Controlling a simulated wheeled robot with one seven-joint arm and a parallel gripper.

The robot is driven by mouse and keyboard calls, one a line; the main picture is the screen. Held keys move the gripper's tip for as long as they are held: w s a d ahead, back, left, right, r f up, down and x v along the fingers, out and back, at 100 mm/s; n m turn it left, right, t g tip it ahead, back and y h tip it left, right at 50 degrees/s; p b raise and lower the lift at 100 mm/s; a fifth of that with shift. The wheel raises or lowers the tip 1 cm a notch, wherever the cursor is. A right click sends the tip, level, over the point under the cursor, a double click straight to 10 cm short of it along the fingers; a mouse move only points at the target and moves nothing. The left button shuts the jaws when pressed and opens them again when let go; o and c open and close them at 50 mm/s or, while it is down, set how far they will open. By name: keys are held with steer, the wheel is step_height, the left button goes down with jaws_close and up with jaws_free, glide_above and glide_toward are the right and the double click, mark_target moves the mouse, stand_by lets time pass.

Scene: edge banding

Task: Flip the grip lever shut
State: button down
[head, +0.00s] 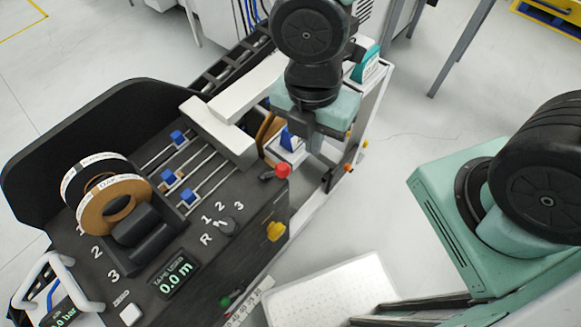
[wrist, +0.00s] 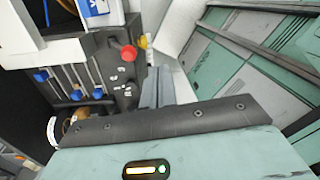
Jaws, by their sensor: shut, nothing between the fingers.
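A lever with a red knob (head: 282,170) stands on the right edge of the dark machine panel; I cannot tell for sure that it is the grip lever. Its red knob also shows in the wrist view (wrist: 128,53), up and left of my fingers. A yellow knob (head: 275,231) sits on the panel's side face below it. My gripper (head: 312,147) is shut and empty, just up and right of the red knob in the head view and apart from it. In the wrist view my gripper's fingers (wrist: 156,84) point away, together.
The panel carries blue sliders (head: 168,177) on rails, tape rolls (head: 110,198), a rotary selector (head: 227,227) and a display (head: 174,275). A white block (head: 219,131) lies behind the sliders. A green knob (head: 225,301) is low in front. Open floor (head: 410,125) lies to the right.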

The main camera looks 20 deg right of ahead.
steer(key=f+n, duration=0.1)
steer(key=n, duration=0.3)
steer(key=a+f+n+p, duration=0.1)
steer(key=n, duration=0.4)
steer(key=a+f+n+g+p, duration=0.1)
steer(key=n, duration=0.4)
steer(key=shift+s+f, duration=0.3)
glide_above(274, 173)
steer(key=s+d, duration=0.2)
steer(key=s, duration=0.2)
step_height(274, 173, down, 9)
steer(key=shift+d, duration=0.2)
